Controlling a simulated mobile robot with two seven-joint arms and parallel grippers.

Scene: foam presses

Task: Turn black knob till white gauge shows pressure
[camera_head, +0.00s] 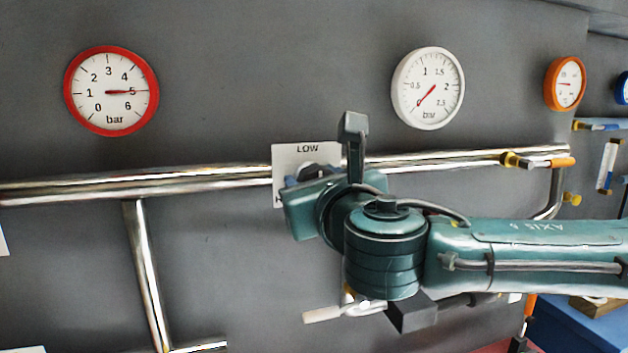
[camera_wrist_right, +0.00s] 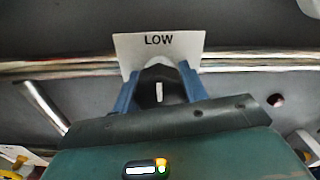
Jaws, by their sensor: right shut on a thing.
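The black knob (camera_wrist_right: 153,101) sits in front of a white plate (camera_wrist_right: 190,42) marked LOW at its top. Its white mark points up, toward LOW, in the right wrist view. My right gripper (camera_wrist_right: 160,88) is shut on the knob, one blue finger on each side. In the head view the gripper (camera_head: 314,173) hides most of the knob and the lower plate (camera_head: 290,156). The white gauge (camera_head: 428,88) hangs on the wall above right; its red needle points to the lower left, at the bottom end of the scale. My left gripper is not in view.
A red-rimmed gauge (camera_head: 111,91) at the left reads about 5 bar. An orange gauge (camera_head: 565,83) hangs at the right. A shiny horizontal pipe (camera_head: 150,186) runs along the wall behind my gripper. A pale-handled lever (camera_head: 322,314) sits below my wrist.

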